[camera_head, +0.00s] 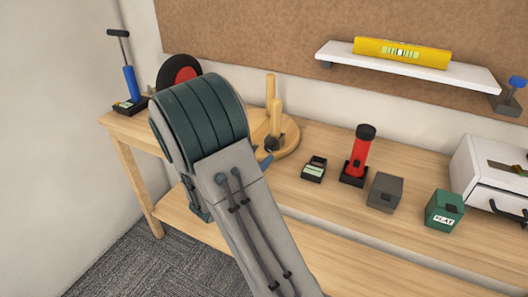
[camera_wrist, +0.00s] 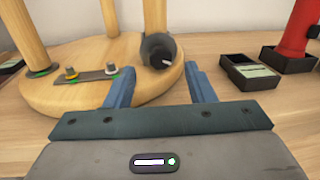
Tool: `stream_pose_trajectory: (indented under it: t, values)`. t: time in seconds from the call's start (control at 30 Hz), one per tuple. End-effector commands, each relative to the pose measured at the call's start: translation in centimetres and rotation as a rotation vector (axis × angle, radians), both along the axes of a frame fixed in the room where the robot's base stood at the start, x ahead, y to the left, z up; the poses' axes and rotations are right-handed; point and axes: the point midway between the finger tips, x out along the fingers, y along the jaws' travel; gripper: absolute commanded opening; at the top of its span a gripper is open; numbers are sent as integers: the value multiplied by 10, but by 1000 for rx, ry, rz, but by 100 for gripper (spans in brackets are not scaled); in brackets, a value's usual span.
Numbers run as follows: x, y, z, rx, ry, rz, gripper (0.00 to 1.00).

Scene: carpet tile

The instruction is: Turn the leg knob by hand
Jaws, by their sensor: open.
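A round wooden base with upright wooden posts (camera_head: 288,148) stands on the workbench; it also shows in the wrist view (camera_wrist: 60,95). A dark round knob (camera_wrist: 162,50) with a white mark on its face sits low by the right-hand post. In the head view the knob (camera_head: 271,143) shows just past my arm. My gripper (camera_wrist: 160,69) is open, its two blue fingers pointing towards the base. The knob lies ahead, between the finger lines in the picture. Nothing is held. Whether a finger touches the base cannot be told.
A metal strip with small knobs (camera_wrist: 86,76) lies on the base's left. A small black tray (camera_wrist: 250,72) and a red torch (camera_head: 358,153) stand to the right. Further right are a grey box (camera_head: 384,190), a green box (camera_head: 444,209) and a white drawer unit (camera_head: 485,180).

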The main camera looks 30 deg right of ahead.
Motion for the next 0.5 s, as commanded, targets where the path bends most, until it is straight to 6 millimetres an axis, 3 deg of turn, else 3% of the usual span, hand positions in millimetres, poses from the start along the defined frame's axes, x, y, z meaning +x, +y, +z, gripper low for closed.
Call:
stream_pose_trajectory:
  t: [0.2,0.5]
  values:
    - [14,-24,0,0,0,0,49]
    - [17,-29,0,1,-1,0,49]
